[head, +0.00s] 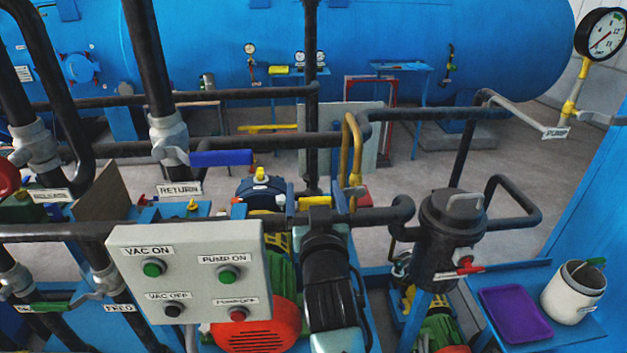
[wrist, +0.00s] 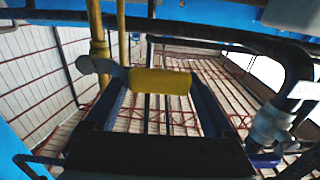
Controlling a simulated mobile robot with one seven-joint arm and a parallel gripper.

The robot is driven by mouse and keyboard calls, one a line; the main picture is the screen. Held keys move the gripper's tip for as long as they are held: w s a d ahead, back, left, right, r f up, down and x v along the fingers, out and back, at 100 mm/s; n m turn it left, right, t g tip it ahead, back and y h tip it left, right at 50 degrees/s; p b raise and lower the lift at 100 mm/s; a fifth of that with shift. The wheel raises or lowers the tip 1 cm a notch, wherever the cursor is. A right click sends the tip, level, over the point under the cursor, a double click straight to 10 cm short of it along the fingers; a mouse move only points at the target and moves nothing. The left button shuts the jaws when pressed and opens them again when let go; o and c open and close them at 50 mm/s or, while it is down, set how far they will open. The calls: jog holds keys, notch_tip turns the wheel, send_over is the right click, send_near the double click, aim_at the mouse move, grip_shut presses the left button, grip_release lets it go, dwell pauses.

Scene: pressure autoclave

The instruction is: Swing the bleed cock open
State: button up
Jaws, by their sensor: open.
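A yellow lever grip (wrist: 160,81) on a short grey metal arm, fixed to a brass pipe (wrist: 97,45), looks to be the bleed cock; I read no label on it. In the head view the yellow grip (head: 312,203) shows in part beside the foot of the brass pipes (head: 352,150). My gripper (wrist: 158,90) is open, with one blue finger toward each end of the grip. The grip lies crosswise at the fingertips. I cannot tell whether a finger touches it.
A grey button box (head: 187,285) stands at front left. A blue-handled valve (head: 222,158) sits above the RETURN label (head: 179,189). A black horizontal pipe (head: 365,217) and a black canister (head: 450,235) are to the right. A purple tray (head: 513,311) lies on a blue shelf.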

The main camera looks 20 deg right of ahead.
jog(key=shift+x, duration=0.85)
grip_shut()
